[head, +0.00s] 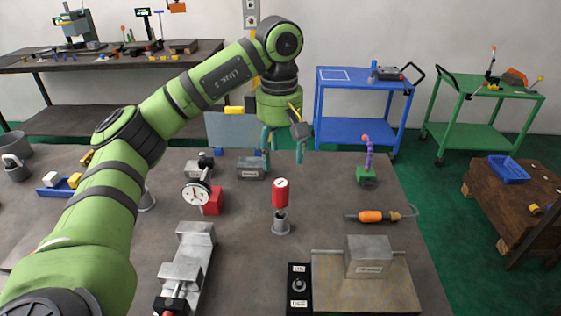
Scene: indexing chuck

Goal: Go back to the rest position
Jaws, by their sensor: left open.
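My left arm (120,165) reaches in from the left, up and over the grey table. My left gripper (283,157) hangs downward above the far part of the table, with its two teal fingers apart. Nothing shows between the fingers. A grey metal block (251,173) lies on the table just below and left of it. A red cylinder with a white label (281,193) stands upright in a grey round holder (281,226), nearer than the gripper and apart from it. My right gripper is not in view.
A dial gauge (196,194) by a red block and a metal vise (182,268) stand left of centre. A steel block (368,256) on a mat, an orange-handled tool (371,216) and a green base with a purple stalk (367,177) are right. A blue cart (358,107) stands behind.

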